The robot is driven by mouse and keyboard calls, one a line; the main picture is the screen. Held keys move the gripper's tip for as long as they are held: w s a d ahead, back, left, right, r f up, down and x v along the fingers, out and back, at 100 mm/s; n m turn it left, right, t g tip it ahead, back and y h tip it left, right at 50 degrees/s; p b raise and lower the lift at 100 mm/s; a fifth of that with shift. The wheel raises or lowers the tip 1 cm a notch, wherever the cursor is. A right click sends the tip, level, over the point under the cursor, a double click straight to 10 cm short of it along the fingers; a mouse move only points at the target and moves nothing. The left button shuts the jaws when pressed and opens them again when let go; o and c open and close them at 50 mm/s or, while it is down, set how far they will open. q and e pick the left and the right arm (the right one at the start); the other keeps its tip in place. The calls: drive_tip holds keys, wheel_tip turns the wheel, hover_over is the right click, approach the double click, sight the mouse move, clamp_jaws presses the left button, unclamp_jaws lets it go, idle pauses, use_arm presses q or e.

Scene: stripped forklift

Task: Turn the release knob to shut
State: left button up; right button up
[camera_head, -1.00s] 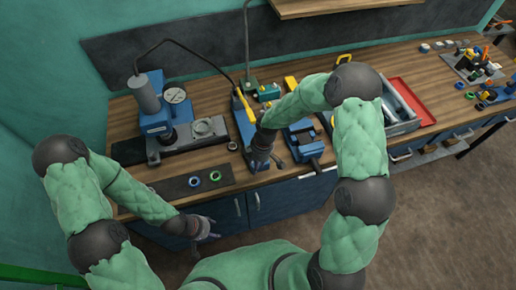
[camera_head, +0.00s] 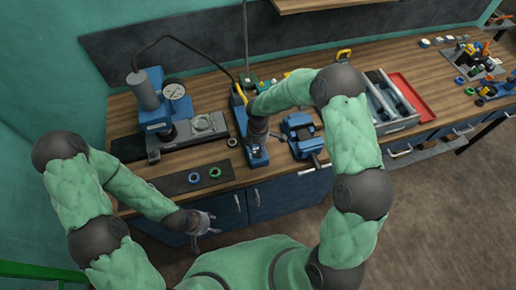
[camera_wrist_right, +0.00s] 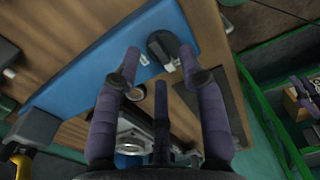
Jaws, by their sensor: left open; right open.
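The blue pump body (camera_head: 257,158) stands on the bench, partly hidden under my right forearm. In the right wrist view its blue surface (camera_wrist_right: 90,75) runs diagonally across the picture. A dark rounded part (camera_wrist_right: 163,44) with a small metal piece sits at its end; it may be the release knob, but I cannot be sure. My right gripper (camera_wrist_right: 160,58) is open and empty, with its fingertips on either side of the dark part's near end; contact cannot be told. My left gripper (camera_head: 203,222) is open and empty, low in front of the cabinets.
A press with a gauge (camera_head: 160,115) stands at the left of the bench. A dark mat (camera_head: 185,181) holds a blue ring and a green ring (camera_head: 215,172). A blue vise (camera_head: 303,135) is close right of the pump. A red tray (camera_head: 413,97) lies further right.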

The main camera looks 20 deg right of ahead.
drive_tip(key=shift+f, duration=0.9)
clamp_jaws()
